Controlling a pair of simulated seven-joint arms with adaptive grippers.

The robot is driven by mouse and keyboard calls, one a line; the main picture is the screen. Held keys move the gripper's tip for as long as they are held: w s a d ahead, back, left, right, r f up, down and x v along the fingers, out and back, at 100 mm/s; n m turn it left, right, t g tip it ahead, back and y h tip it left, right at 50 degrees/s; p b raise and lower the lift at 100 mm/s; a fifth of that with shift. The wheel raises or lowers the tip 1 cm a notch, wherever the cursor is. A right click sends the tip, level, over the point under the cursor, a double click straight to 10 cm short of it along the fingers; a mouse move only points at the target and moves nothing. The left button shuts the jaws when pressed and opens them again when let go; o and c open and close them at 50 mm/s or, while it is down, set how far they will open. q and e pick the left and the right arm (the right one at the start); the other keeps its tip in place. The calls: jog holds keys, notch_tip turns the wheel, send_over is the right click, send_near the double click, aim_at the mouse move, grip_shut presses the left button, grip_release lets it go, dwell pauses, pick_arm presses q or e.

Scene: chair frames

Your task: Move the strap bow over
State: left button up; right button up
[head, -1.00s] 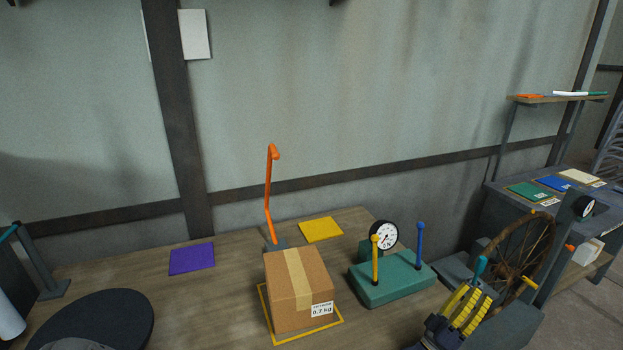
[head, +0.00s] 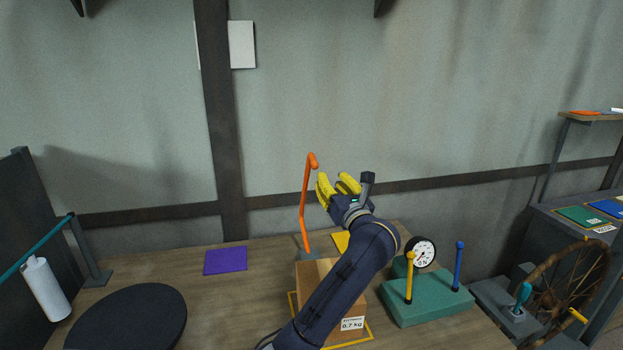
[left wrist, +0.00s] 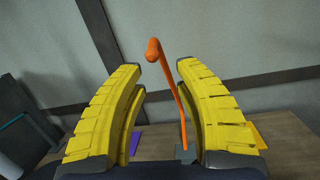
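The strap bow (head: 304,205) is a thin bent orange rod. It stands upright on a small grey foot at the back of the workbench, with a hooked top. My left gripper (head: 333,182) is raised just right of its upper part in the head view. In the left wrist view the yellow fingers are spread apart and empty. The bow (left wrist: 176,95) shows in the gap between them, apart from both fingers and seemingly beyond them. My right gripper is not in view.
A cardboard box (head: 315,272) sits behind my left forearm, partly hidden. A green block (head: 430,303) with yellow and blue posts and a dial (head: 421,252) stands to the right. A purple sheet (head: 226,260) and a black disc (head: 130,318) lie left. Bench between them is clear.

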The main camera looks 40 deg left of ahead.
aim_at(316, 167)
pick_arm(q)
jog(key=shift+s+a+r+n+t+h, duration=0.15)
jog(key=shift+s+a+r+h, duration=0.15)
jog(key=shift+a+h, duration=0.35)
jog(key=shift+s+a+r+n+t+h, duration=0.2)
jog(key=shift+s+a+h, duration=0.1)
jog(key=shift+a+h, duration=0.3)
jog(key=x, duration=0.7)
jog(key=shift+w+a, duration=0.2)
jog(key=shift+a, duration=0.05)
jog(key=shift+w, duration=0.1)
jog(key=shift+c, duration=0.2)
grip_shut()
